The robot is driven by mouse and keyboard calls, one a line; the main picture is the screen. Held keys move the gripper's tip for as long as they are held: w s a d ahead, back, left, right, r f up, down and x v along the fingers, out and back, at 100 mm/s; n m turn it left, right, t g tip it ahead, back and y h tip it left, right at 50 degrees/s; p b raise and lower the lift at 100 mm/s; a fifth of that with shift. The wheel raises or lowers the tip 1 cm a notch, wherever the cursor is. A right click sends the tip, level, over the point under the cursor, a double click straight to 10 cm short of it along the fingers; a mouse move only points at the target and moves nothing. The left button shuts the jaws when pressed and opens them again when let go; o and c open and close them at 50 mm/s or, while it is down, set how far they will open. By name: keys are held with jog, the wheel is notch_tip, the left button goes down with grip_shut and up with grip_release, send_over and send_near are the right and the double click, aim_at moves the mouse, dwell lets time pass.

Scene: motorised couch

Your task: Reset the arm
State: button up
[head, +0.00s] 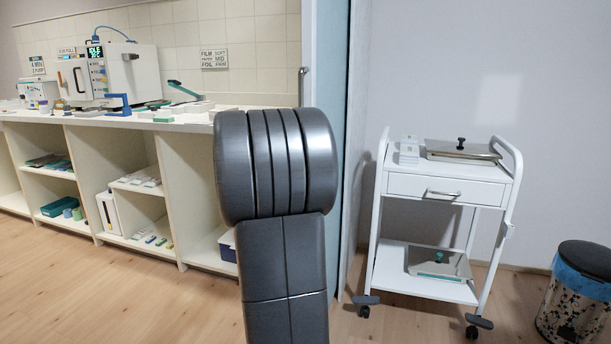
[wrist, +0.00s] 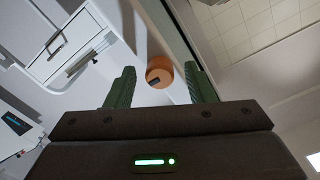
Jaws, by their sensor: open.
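My arm stands upright in the middle of the head view, with a thick dark grey joint at its top; the gripper itself does not show there. In the wrist view my gripper (wrist: 160,88) shows two green fingers, spread apart and open. Nothing is held between them. An orange round object (wrist: 159,72) appears beyond the fingertips, apart from them as far as I can tell.
A white trolley (head: 450,188) with metal trays stands at the right. A speckled bin (head: 577,305) is at the far right. A long counter (head: 190,122) with devices and open shelves lines the left. Wooden floor (head: 120,300) is clear in front.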

jog(key=shift+n, duration=1.9)
